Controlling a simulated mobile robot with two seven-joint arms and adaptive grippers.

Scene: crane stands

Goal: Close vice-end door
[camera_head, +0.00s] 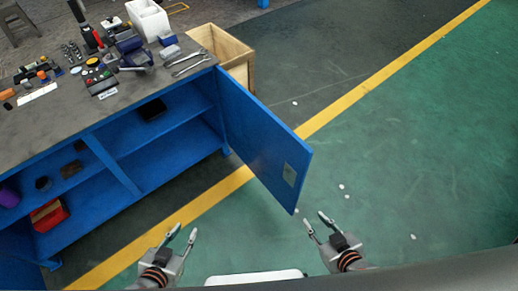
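The blue vice-end door (262,133) stands wide open at the right end of the blue workbench (95,130), swung out over the floor. A small grey plate (289,174) is on its face near the free edge. The blue vice (133,50) is on the bench top near that end. My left gripper (183,234) is open and empty, in front of the bench and left of the door's free edge. My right gripper (315,221) is open and empty, just beyond the door's lower free corner, with no contact that I can make out.
The open shelves hold a red box (49,215), a purple item (8,196) and dark small parts. Tools and a white container (148,18) are on the bench top. A wooden crate (229,52) stands behind the door. The green floor (420,150) at the right is mostly clear.

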